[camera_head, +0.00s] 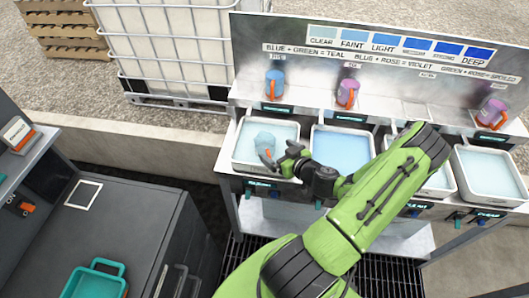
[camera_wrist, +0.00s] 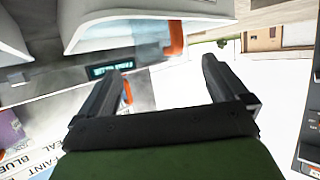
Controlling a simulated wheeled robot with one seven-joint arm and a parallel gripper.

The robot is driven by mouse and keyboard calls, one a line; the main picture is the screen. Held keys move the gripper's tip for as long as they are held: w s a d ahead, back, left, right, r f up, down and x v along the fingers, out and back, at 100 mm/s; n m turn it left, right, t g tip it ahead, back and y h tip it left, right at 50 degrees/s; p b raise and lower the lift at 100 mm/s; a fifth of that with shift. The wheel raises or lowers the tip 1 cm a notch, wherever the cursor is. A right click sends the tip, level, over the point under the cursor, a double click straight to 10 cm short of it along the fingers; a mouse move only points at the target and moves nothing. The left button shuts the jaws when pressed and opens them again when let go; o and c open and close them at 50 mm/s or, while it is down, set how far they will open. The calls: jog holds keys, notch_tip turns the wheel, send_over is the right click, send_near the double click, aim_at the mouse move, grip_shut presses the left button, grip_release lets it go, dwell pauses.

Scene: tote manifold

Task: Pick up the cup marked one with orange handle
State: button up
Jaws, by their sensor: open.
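A pale blue cup (camera_head: 264,140) with an orange handle stands in the leftmost white tote (camera_head: 240,158) of pale liquid. Three more orange-handled cups stand on the ledge behind: a blue one (camera_head: 275,80), a pink one (camera_head: 346,90) and a purple one (camera_head: 491,109). I cannot read a number on any cup. My gripper (camera_head: 279,156) is at the front right of the cup in the tote; whether it touches is unclear. In the wrist view its fingers (camera_wrist: 162,78) are apart with nothing held between them. An orange part (camera_wrist: 174,38) shows beyond them.
More white totes stand to the right, one (camera_head: 342,150) with blue liquid. A labelled backboard (camera_head: 385,62) rises behind the ledge. A dark cabinet (camera_head: 110,225) with a teal tray (camera_head: 95,284) stands at left. A caged white tank (camera_head: 170,45) is behind.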

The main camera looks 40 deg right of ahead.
jog(key=p+x, duration=0.1)
jog(key=x, duration=0.6)
jog(key=shift+w+d+r+p, duration=0.1)
jog(key=shift+w+d+p, duration=0.1)
jog(key=shift+w+p, duration=0.2)
jog(key=shift+c, duration=0.8)
jog(key=c, duration=0.9)
jog(key=shift+o, duration=0.2)
jog(key=shift+r, duration=0.15)
notch_tip(320, 180, up, 7)
jog(key=b, duration=0.3)
send_near(260, 138)
notch_tip(260, 138, up, 4)
jog(key=s, duration=0.3)
jog(key=s+a+p, duration=0.2)
jog(key=s+p, duration=0.3)
jog(key=s, duration=0.4)
jog(key=shift+s+r, duration=0.3)
jog(key=shift+r, duration=0.1)
